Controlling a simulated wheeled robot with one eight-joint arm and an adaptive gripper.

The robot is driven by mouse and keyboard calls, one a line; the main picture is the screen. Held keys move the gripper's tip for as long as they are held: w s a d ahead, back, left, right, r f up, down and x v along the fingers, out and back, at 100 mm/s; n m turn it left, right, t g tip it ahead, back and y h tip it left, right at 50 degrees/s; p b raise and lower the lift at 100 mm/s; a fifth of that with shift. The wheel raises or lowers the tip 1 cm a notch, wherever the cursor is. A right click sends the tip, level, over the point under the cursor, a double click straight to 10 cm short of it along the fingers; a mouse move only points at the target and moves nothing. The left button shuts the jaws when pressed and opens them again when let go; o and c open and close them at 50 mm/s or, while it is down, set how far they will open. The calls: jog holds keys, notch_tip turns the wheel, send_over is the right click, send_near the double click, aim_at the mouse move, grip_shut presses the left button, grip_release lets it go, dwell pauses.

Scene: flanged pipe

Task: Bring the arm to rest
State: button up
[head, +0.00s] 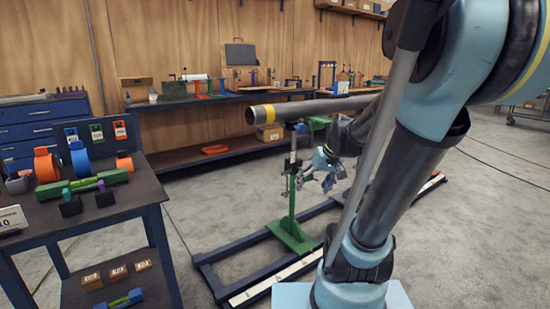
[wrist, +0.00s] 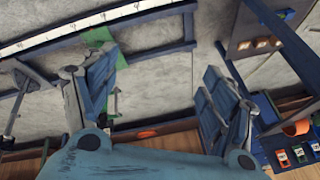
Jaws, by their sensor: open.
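My gripper (head: 325,170) is in the middle of the head view, just below the grey pipe and right of the green pipe stand (head: 291,200). In the wrist view my gripper (wrist: 160,90) has its two blue-grey fingers wide apart, with only floor and bench edge between them. It is open and holds nothing. The grey pipe (head: 310,108) with a yellow band near its end lies level on the stand. My arm hides the pipe's right part. I cannot tell whether the gripper touches the stand.
A dark bench (head: 95,205) at the left holds orange and blue rings and green and purple parts. A blue floor frame with a white ruled strip (head: 280,279) runs under the stand. A long back bench (head: 190,102) stands along the wooden wall. Grey floor between is clear.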

jog(key=s+d+f+m+h, duration=0.1)
jog(key=s+d+f, duration=0.1)
jog(key=s, duration=0.5)
jog(key=s+d+f+g+h, duration=0.1)
jog(key=s+d+f+h, duration=0.1)
jog(key=s, duration=0.6)
notch_tip(320, 180, down, 2)
jog(key=shift+s+d+f+m, duration=0.1)
jog(key=shift+s+d+m, duration=0.25)
jog(key=shift+d, duration=0.5)
jog(key=shift+w, duration=0.1)
jog(key=shift+w+f, duration=0.15)
jog(key=shift+w, duration=0.3)
